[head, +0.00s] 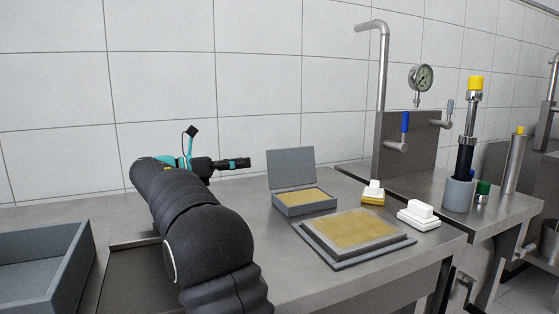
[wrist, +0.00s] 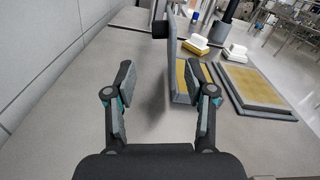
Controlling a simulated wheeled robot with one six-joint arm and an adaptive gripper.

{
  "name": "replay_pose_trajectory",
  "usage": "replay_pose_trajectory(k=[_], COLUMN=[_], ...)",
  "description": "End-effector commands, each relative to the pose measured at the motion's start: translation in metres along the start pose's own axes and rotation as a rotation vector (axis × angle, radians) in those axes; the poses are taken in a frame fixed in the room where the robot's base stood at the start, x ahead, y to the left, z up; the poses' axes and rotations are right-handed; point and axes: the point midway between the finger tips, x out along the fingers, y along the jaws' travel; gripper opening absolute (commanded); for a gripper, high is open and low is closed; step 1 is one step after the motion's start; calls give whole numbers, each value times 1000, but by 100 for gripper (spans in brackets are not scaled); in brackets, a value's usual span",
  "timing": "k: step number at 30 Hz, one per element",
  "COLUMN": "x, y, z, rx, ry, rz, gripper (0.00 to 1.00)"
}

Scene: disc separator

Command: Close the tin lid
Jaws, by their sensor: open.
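The grey tin (head: 305,208) stands on the steel bench with its lid (head: 291,168) raised, nearly upright and leaning slightly back. A tan layer shows inside it. My gripper (head: 245,162) is left of the lid, apart from it, pointing right. In the wrist view my gripper (wrist: 160,78) has its two fingers spread with nothing between them held. The lid (wrist: 172,55) shows there almost edge-on ahead of the fingers, and the tin (wrist: 182,98) lies just beyond the right finger, partly hidden by it.
A framed tan plate (head: 352,232) lies in front of the tin. Two white-handled blocks (head: 373,193) (head: 418,214) sit to the right. A grey tray (head: 40,265) is at far left. The tiled wall (head: 260,70) stands behind. Bare bench lies left of the tin.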

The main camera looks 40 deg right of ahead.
Motion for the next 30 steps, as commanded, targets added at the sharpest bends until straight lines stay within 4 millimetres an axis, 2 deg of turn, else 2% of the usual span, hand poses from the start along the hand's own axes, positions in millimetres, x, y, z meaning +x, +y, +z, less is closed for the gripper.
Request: replay_pose_trajectory(k=[12,18,24,30], x=[77,106,120,122], y=[-1,0,0,0], z=[-2,-1,-1,-1], rx=[2,3,3,3], ry=[2,1,1,1], rz=[-2,0,1,1], gripper=[54,54,54,54])
